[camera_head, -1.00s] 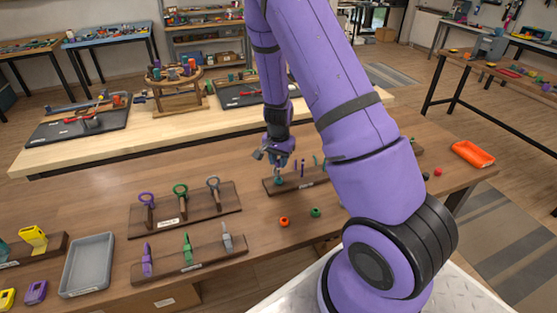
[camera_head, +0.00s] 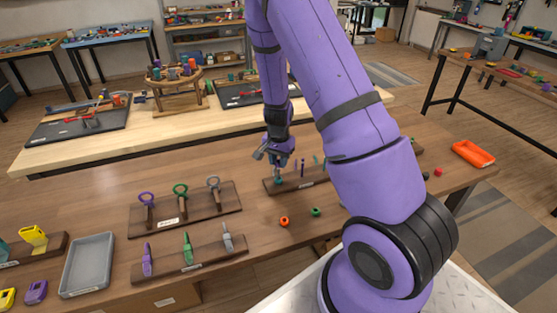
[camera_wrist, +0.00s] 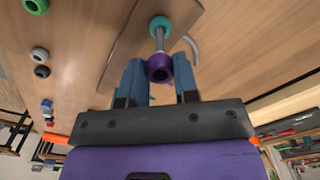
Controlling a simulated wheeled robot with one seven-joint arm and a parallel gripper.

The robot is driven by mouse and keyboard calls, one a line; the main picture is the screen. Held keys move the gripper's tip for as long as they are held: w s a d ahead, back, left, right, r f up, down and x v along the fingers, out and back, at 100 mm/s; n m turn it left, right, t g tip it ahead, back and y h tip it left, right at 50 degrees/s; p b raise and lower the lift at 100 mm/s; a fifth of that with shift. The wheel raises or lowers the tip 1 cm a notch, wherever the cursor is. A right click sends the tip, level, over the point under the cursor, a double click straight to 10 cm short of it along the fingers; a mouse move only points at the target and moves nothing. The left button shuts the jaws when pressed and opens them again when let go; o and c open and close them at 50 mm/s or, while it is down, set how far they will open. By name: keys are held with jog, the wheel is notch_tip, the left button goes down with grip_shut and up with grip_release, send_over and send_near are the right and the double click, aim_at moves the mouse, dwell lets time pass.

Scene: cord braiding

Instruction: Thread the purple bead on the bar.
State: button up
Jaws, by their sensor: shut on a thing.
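In the wrist view, the purple bead (camera_wrist: 158,68) is held between the blue fingers of my gripper (camera_wrist: 160,76). The grey bar (camera_wrist: 159,40) runs from a teal bead (camera_wrist: 160,24) at its far end to the purple bead. The purple bead lines up with the bar's near end; I cannot tell whether it is around the bar or just above it. In the head view, my gripper (camera_head: 279,165) is above the left end of a dark board (camera_head: 308,183), where the teal bead (camera_head: 278,181) shows low down. The purple bead cannot be made out there.
Other thin uprights (camera_head: 303,168) stand on the board just right of my gripper. An orange bead (camera_head: 284,222) and a green bead (camera_head: 316,212) lie in front.

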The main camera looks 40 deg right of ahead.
jog(key=shift+f, duration=1)
dwell(0.5)
jog(key=o, duration=1.3)
jog(key=shift+r, duration=0.15)
jog(key=shift+r, duration=2.85)
